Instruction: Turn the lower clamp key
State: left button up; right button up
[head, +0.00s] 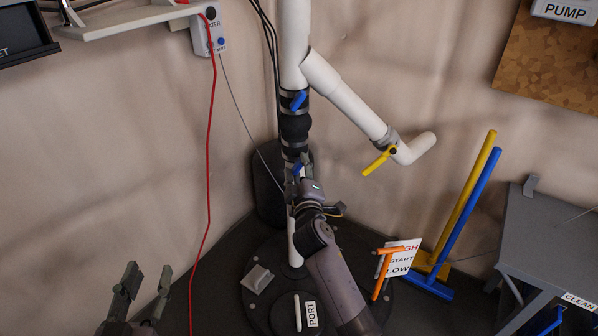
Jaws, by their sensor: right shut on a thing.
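The white vertical pipe (294,40) carries a black coupling (295,127) held by metal clamps. The upper clamp key (298,100) is blue and tilted on the upper clamp. The lower clamp key (297,169) is a small blue lever at the lower clamp, partly hidden by my gripper. My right gripper (300,164) reaches up to it from below and is shut on this key; the exact contact is small and partly covered. My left gripper (147,279) is at the lower left, open and empty, with its fingers pointing up.
A white side pipe with a yellow valve handle (376,164) branches right. A red cable (209,150) hangs at left. An orange handle (381,272) stands by the HIGH/START/LOW sign (400,259). Yellow and blue brooms (465,210) lean near a grey table (555,235).

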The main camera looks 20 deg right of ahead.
pick_arm(q)
jog(key=shift+d+r+t, duration=0.1)
jog(key=shift+r+t, duration=0.2)
jog(key=shift+r, duration=0.15)
pick_arm(e)
jog(key=shift+f+m, duration=0.1)
jog(key=shift+m, duration=0.4)
jog(key=o, duration=1.2)
jog(key=shift+c, duration=0.2)
jog(key=s+a, duration=0.2)
jog(key=s, duration=0.9)
jog(key=shift+s, duration=0.4)
